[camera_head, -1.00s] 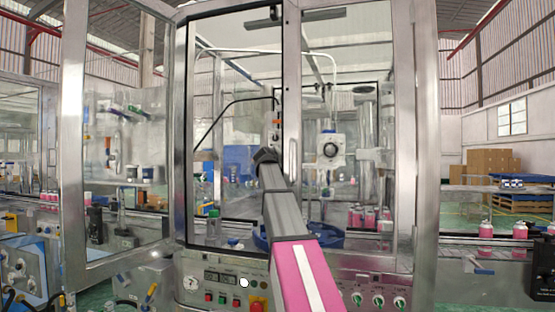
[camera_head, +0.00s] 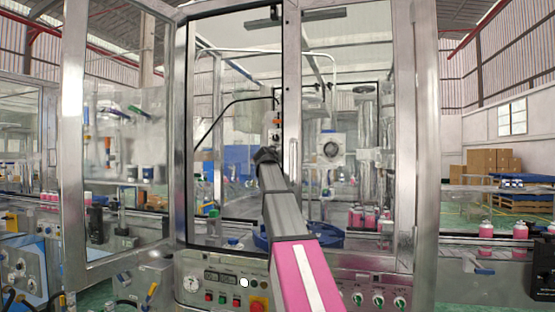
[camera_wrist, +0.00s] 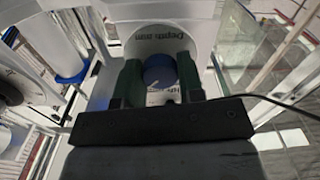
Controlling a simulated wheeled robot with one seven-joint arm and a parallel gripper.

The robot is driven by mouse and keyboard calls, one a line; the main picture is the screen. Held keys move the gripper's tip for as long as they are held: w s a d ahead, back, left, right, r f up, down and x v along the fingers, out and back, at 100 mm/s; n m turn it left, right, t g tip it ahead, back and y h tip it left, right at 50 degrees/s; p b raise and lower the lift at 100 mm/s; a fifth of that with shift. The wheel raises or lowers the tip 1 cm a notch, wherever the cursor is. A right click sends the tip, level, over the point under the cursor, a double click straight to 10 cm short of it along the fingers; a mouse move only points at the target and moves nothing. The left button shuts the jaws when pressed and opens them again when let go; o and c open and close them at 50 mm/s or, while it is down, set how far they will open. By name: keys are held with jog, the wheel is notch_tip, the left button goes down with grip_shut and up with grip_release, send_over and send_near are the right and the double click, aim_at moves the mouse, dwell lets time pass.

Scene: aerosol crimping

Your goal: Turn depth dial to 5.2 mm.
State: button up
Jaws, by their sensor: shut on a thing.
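In the wrist view, a round blue dial (camera_wrist: 159,72) with a pale pointer line sits on a white housing, under the printed words "Depth mm". My gripper (camera_wrist: 160,82) has a dark green finger on each side of the dial and is shut on it. The scale is largely covered by the fingers and too small to read, so the set depth cannot be told. In the head view, my arm reaches through the machine's open front, and my gripper (camera_head: 266,154) is seen small from behind. The depth dial is hidden there behind my arm.
A white plate with a black round knob (camera_head: 331,149) is to the right of my gripper. Metal door frames (camera_head: 292,130) stand close to my arm. Pink cans (camera_head: 368,220) stand inside the machine. A control panel (camera_head: 222,284) with buttons and a gauge is below.

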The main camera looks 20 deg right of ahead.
dwell(0.3)
jog(key=o, duration=0.9)
jog(key=shift+s, duration=0.15)
jog(key=v, duration=1)
jog(key=shift+s+a, duration=0.25)
jog(key=shift+a, duration=0.05)
